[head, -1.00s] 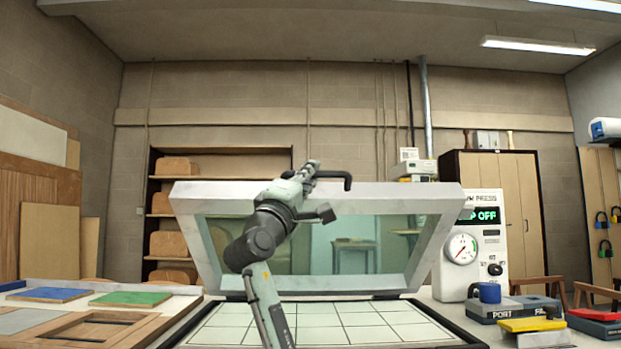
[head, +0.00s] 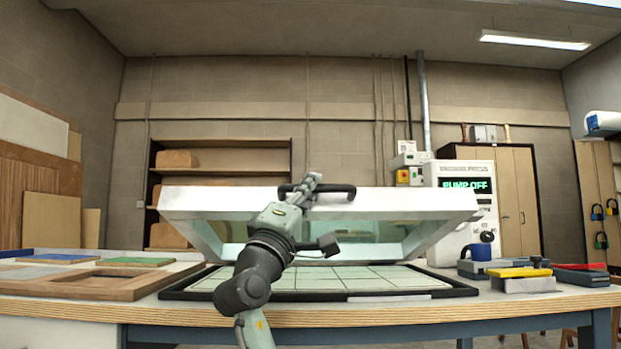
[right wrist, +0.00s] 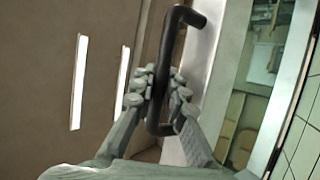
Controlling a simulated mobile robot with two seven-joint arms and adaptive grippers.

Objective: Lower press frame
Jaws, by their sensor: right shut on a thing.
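The press frame (head: 400,200) is a pale tilted frame with a glassy middle panel, raised above the gridded press bed (head: 370,279). Its near edge, toward me, is up and carries a black bar handle (head: 340,194). My right gripper (head: 308,186) is shut on this handle. In the right wrist view, the fingers (right wrist: 157,92) close around the black handle (right wrist: 185,52), with the frame (right wrist: 235,60) to the right. A gap remains between the raised edge and the bed. My left gripper is not in view.
Left of the bed lie a wooden frame (head: 90,286) and coloured panels (head: 135,262). The workbench front edge (head: 330,315) crosses below.

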